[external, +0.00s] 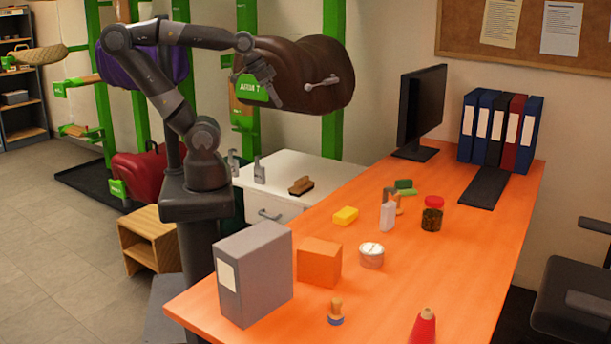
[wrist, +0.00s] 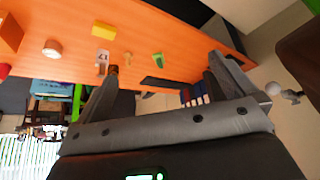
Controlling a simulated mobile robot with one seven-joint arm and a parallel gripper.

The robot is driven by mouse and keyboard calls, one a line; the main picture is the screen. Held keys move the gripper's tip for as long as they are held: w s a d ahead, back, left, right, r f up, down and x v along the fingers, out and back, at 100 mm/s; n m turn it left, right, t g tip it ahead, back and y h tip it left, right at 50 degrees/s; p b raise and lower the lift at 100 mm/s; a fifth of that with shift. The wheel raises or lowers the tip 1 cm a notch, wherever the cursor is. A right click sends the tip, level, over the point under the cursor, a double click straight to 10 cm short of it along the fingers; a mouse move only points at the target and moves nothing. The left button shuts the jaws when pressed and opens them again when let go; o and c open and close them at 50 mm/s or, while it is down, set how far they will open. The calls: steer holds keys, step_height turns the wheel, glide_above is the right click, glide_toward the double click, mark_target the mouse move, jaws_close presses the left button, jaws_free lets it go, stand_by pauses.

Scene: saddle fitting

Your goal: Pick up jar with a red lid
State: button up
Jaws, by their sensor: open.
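The jar with a red lid (external: 432,214) stands upright on the orange desk (external: 400,280). It has a clear body with dark contents and sits right of a white bottle. My gripper (external: 262,76) is raised high to the left of the desk, in front of a brown saddle, far from the jar. In the wrist view my gripper (wrist: 163,68) has its two fingers wide apart with nothing between them. I cannot clearly make out the jar in the wrist view; a small brownish shape beside the left finger may be part of it.
Near the jar are the white bottle (external: 387,216), a yellow sponge (external: 346,215), a green item (external: 404,185) and a white tub (external: 371,256). A monitor (external: 421,108) and binders (external: 500,127) stand behind. An orange box (external: 319,262) and grey binder (external: 254,273) stand at the front left.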

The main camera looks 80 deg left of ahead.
steer(key=shift+s+f, duration=0.2)
steer(key=shift+s, duration=0.1)
steer(key=shift+c, duration=1.1)
steer(key=shift+w, duration=0.1)
